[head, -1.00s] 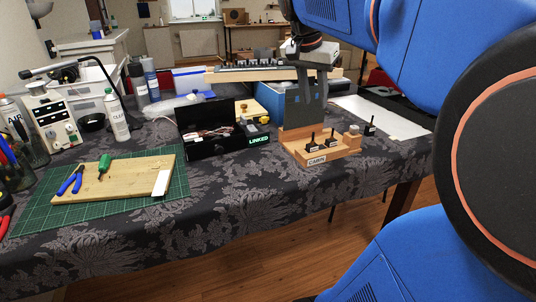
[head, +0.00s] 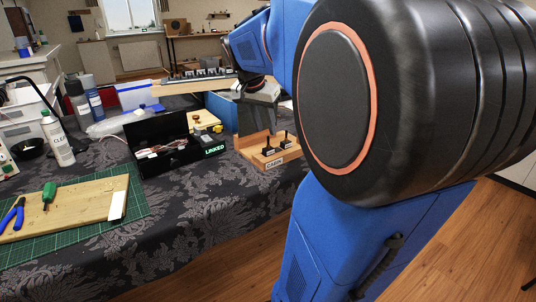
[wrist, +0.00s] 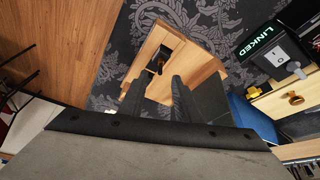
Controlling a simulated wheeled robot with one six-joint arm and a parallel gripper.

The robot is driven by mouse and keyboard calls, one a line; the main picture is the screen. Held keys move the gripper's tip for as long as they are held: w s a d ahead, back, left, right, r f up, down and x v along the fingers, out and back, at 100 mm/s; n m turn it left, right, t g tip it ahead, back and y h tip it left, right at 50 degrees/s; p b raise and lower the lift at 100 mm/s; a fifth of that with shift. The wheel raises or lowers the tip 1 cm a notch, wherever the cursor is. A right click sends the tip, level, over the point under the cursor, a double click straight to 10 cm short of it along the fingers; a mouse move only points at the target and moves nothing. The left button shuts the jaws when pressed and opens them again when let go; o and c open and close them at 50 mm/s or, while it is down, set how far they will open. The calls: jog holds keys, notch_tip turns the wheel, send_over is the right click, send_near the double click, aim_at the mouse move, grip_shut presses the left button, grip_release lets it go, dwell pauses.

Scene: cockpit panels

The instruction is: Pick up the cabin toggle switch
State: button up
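The wooden stand (head: 288,157) carries a white front label that seems to read CABIN. My gripper (head: 257,118) is over the back of the stand. In the wrist view its two dark fingers (wrist: 158,98) are apart with nothing held. One black toggle (wrist: 157,60) stands beyond the fingertips, roughly between them, on the wooden stand (wrist: 190,58).
A cutting mat (head: 135,205) with a board, pliers and screwdriver lies further left. My arm hides the right side of the table. The cloth in front of the stand is clear.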

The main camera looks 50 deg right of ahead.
aim_at(268, 137)
jog(key=shift+x, duration=2.95)
grip_shut()
